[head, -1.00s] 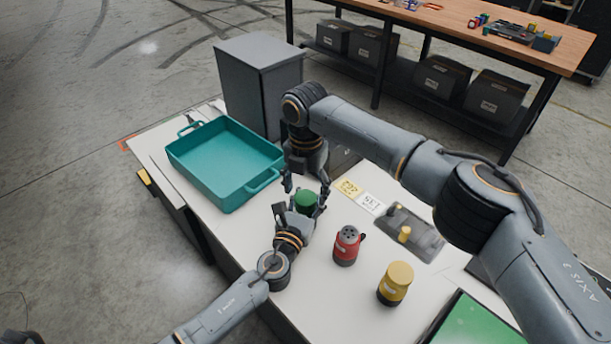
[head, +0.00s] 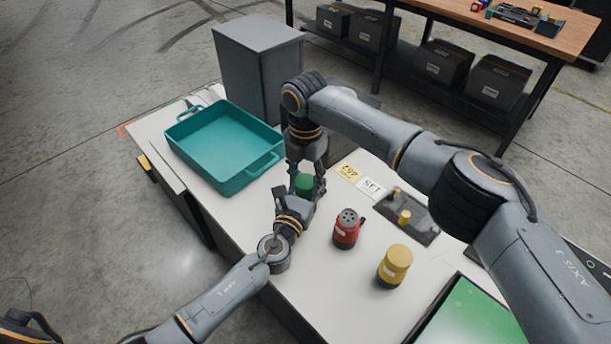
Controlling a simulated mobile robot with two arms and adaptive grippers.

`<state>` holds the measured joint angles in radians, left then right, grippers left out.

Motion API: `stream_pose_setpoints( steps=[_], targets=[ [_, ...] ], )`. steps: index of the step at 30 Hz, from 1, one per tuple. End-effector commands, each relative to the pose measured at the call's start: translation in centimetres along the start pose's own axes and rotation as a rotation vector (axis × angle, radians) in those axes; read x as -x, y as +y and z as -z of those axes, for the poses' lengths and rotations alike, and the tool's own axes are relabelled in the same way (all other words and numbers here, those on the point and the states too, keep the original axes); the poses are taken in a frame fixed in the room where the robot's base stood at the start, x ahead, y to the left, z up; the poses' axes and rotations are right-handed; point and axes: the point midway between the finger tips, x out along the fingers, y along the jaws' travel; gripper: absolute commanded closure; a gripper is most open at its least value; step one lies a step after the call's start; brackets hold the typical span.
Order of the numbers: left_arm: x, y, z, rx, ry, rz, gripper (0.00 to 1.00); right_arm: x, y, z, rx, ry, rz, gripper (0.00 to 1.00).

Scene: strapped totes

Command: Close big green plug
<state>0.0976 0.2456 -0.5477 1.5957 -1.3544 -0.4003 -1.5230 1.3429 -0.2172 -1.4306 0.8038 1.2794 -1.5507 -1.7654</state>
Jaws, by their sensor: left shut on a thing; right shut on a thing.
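The big green plug (head: 304,184) is near the middle of the white table, between my two grippers; only its green part shows clearly. My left gripper (head: 299,197) comes from the lower left and is shut on the plug, its fingers around the lower part. My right gripper (head: 305,177) points down from above and is shut at the plug's top. The fingers of both hide much of the plug, so I cannot tell whether its parts are fully joined.
A teal tray (head: 218,180) stands to the left, a grey box (head: 240,80) behind. A red plug (head: 347,228) and a yellow plug (head: 395,266) stand to the right. A dark plate with a yellow peg (head: 404,217) and a green-topped panel (head: 470,320) lie farther right.

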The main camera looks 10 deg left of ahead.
Motion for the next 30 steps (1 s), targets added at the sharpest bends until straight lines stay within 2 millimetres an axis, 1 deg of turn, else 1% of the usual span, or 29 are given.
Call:
stream_pose_setpoints(
  steps=[3,6,10,12,15,22,23,24,26,30],
  targets=[
    [0.0,0.0,-0.01,0.0,0.0,0.0,1.0,-0.14,0.0,0.12,-0.231,0.005,0.0,0.9],
    [0.0,0.0,-0.01,0.0,0.0,0.0,1.0,-0.12,0.01,0.11,-0.421,0.004,0.0,0.9],
    [0.0,0.0,-0.01,0.0,0.0,0.0,1.0,-0.09,0.02,0.08,-0.599,0.003,-0.001,0.9],
    [0.0,0.0,-0.01,0.0,0.0,0.0,1.0,-0.09,0.0,0.07,-0.651,0.002,0.0,0.9],
    [0.01,0.0,-0.01,0.0,0.0,0.0,1.0,-0.08,-0.03,0.02,-0.68,0.0,0.001,0.9],
    [0.01,0.0,-0.01,0.0,0.0,0.0,1.0,-0.08,-0.04,0.01,-0.678,0.0,0.0,0.9],
    [0.01,0.0,-0.01,0.0,0.0,0.0,1.0,-0.08,-0.04,0.0,-0.678,0.0,0.0,0.48],
    [0.01,0.0,-0.01,0.0,0.0,0.0,1.0,-0.08,-0.04,0.0,-0.678,0.0,0.0,0.4],
    [0.01,0.0,-0.01,0.0,0.0,0.0,1.0,-0.08,-0.04,0.0,-0.678,0.0,0.0,0.29],
    [0.0,0.01,0.0,0.0,0.0,0.0,1.0,-0.08,-0.03,0.02,-0.677,0.001,0.001,0.29]
  ],
)
